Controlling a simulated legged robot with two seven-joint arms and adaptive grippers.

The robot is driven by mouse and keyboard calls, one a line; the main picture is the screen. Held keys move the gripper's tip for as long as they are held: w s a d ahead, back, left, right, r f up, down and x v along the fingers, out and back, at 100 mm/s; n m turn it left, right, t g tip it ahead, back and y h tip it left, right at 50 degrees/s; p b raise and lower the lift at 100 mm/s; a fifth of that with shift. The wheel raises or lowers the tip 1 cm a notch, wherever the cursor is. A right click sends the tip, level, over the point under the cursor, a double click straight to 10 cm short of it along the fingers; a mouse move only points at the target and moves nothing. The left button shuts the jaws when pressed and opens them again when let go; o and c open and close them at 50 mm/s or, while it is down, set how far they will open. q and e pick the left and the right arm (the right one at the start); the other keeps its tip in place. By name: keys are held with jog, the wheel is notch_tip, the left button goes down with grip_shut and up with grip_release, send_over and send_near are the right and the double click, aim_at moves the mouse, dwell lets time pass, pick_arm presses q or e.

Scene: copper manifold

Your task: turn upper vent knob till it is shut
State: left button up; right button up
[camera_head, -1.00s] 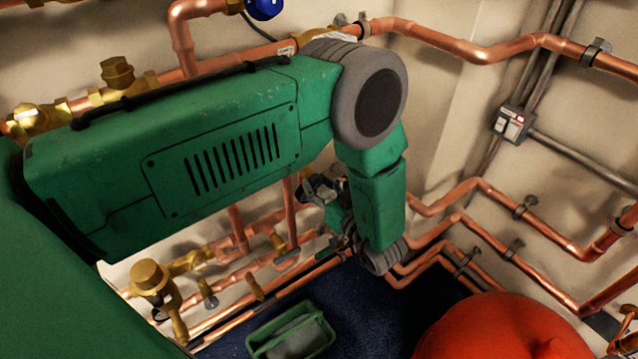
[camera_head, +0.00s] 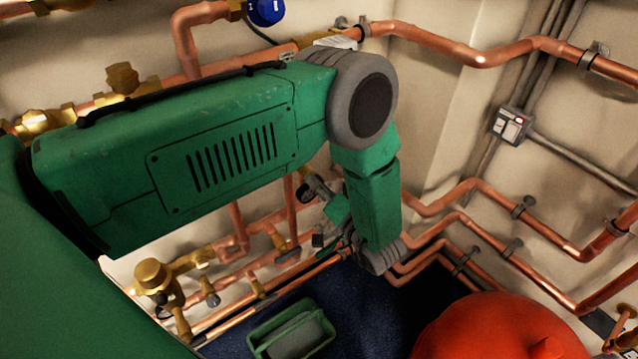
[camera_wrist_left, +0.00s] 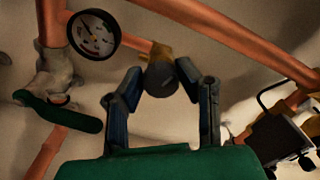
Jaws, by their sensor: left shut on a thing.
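In the left wrist view the upper vent knob (camera_wrist_left: 161,79) is a dark grey round knob on a brass fitting (camera_wrist_left: 159,52) that joins a copper pipe. My left gripper (camera_wrist_left: 162,74) has its two blue-grey fingers shut on the knob, one on each side. In the head view my left gripper (camera_head: 320,192) shows small and partly covered, beyond my green forearm. The knob is hard to make out there. How far the knob is turned cannot be told. My right gripper is not in view.
A pressure gauge (camera_wrist_left: 93,34) and a green lever handle (camera_wrist_left: 58,112) sit left of the gripper in the wrist view. Copper pipes run along the walls. A red tank (camera_head: 500,330) and a green tray (camera_head: 257,343) stand low in the head view.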

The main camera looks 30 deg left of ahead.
pick_arm(q)
jog(key=m, duration=0.3)
jog(key=shift+w+a+r+m, duration=0.1)
jog(key=shift+w+r+m, duration=0.05)
jog(key=shift+m, duration=0.25)
jog(key=m, duration=0.3)
jog(key=shift+m, duration=0.3)
jog(key=m, duration=0.6)
jog(key=shift+m, duration=0.4)
jog(key=o, duration=1.1)
